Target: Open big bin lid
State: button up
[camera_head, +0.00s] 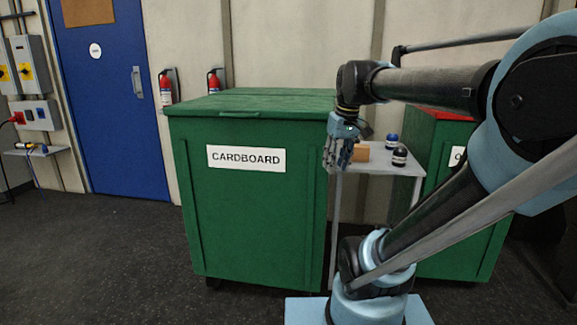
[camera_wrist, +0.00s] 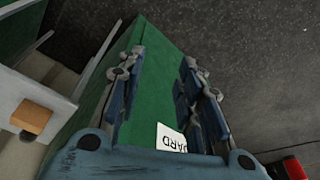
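The big green bin (camera_head: 255,215) with a "CARDBOARD" label (camera_head: 246,158) stands in the middle of the head view. Its green lid (camera_head: 265,101) lies shut and flat on top, with a lip-like handle (camera_head: 238,115) at the front edge. My gripper (camera_head: 335,165) points down by the bin's right front corner, just below lid height. In the wrist view, my gripper (camera_wrist: 162,65) has its two blue fingers apart with nothing held between them. The green bin (camera_wrist: 150,60) and part of its label (camera_wrist: 171,138) show beyond the gap. Whether a finger touches the bin I cannot tell.
A small grey table (camera_head: 385,167) stands right of the bin, holding a brown block (camera_head: 361,153) and dark jars (camera_head: 399,157). Another green bin (camera_head: 455,257) with a red top stands farther right. Dark floor (camera_head: 110,255) is clear at the left, before a blue door (camera_head: 105,90).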

jog(key=s+d+f+m, duration=0.1)
jog(key=s+f, duration=0.2)
jog(key=f, duration=0.3)
jog(key=s+d+f+m, duration=0.1)
jog(key=s+d+f, duration=0.1)
jog(key=s+f, duration=0.2)
jog(key=s+d+f+m+h, duration=0.1)
jog(key=s+f, duration=0.3)
jog(key=f, duration=0.5)
jog(key=shift+s+d+f+m, duration=0.1)
jog(key=shift+s+d+m, duration=0.15)
jog(key=shift+m, duration=0.15)
jog(key=c, duration=0.4)
jog(key=shift+f, duration=0.1)
grip_shut()
